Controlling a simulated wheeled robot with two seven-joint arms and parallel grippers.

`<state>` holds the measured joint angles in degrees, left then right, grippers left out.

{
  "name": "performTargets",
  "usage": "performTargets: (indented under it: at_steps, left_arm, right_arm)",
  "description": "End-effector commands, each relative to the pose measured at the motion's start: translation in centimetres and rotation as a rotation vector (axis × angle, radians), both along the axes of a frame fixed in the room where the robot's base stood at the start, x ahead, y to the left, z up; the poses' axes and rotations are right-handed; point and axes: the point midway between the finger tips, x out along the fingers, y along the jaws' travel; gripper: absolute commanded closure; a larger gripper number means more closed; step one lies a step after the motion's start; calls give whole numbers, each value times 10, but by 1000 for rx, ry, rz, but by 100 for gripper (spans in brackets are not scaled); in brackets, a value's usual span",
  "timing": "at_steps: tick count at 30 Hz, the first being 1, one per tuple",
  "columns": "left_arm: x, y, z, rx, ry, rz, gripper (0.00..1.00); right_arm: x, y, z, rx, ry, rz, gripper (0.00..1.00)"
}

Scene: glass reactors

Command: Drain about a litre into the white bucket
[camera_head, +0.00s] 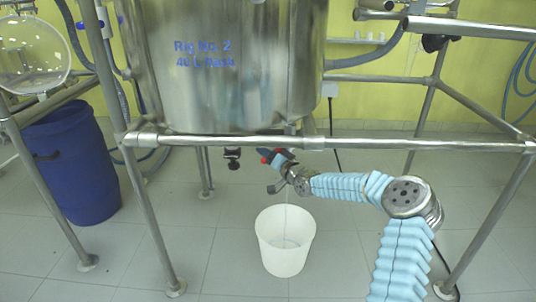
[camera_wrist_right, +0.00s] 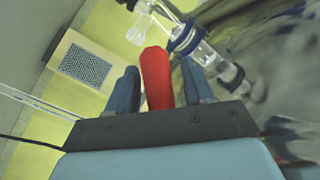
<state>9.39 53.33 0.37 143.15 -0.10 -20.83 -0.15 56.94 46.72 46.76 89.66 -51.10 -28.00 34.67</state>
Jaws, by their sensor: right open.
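The white bucket (camera_head: 267,238) stands upright on the floor under the steel vessel (camera_head: 230,70) marked "Rig No. 2". My right gripper (camera_head: 276,160) is just below the vessel's bottom, above the bucket. In the right wrist view the red valve handle (camera_wrist_right: 156,78) stands between the two blue fingers of my open right gripper (camera_wrist_right: 159,88), with a gap on each side. A glass valve body (camera_wrist_right: 190,42) with blue fittings is behind it. A thin pale stream (camera_head: 286,208) drops from near the gripper into the bucket. The liquid level is hard to tell. My left gripper is out of view.
A steel frame rail (camera_head: 420,144) crosses above my right arm, and frame legs (camera_head: 160,240) stand on both sides. A second dark outlet (camera_head: 232,157) hangs left of the gripper. A blue drum (camera_head: 72,165) stands at left. Floor around the bucket is clear.

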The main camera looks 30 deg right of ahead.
Motion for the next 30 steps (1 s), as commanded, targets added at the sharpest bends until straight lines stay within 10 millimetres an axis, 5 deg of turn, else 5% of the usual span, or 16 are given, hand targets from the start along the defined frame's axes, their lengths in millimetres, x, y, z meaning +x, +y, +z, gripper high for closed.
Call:
performTargets:
  at_steps: [7,17,30]
  left_arm:
    - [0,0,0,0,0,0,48]
    - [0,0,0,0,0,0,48]
    - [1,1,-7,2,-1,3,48]
  right_arm:
    - [1,0,0,-1,0,0,48]
    - [0,0,0,-1,0,0,99]
    - [1,1,0,26,-18,-1,100]
